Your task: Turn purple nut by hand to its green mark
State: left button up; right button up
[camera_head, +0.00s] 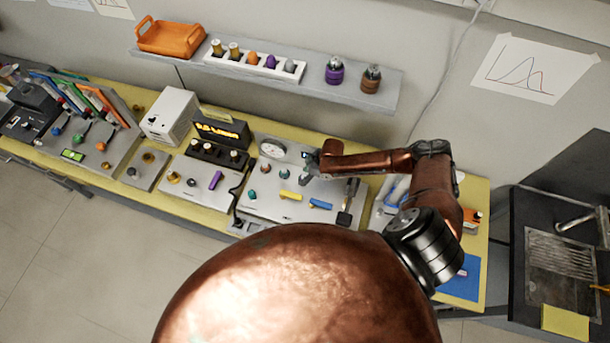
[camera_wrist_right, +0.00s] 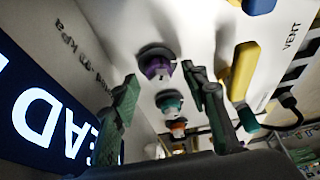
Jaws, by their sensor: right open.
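In the right wrist view the purple nut (camera_wrist_right: 157,65) sits on a pale panel, in a dark round collar. My right gripper (camera_wrist_right: 160,76) is open, with one green-grey finger on each side of the line to the nut. I cannot tell whether either finger touches it. In the head view my right gripper (camera_head: 308,169) is over the grey panel (camera_head: 262,210), and I cannot make out the nut there. I see no green mark clearly in either view. My left gripper is not in view.
Below the nut in the wrist view are a teal knob (camera_wrist_right: 168,102) and an orange knob (camera_wrist_right: 177,128). A yellow handle (camera_wrist_right: 243,70) stands close right of the fingers. A lettered dark display (camera_wrist_right: 50,110) is at left. A pressure gauge (camera_head: 272,148) is beside the gripper.

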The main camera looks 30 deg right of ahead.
grip_shut()
dwell(0.6)
jog(key=shift+s+m, duration=0.1)
jog(key=shift+m, duration=0.2)
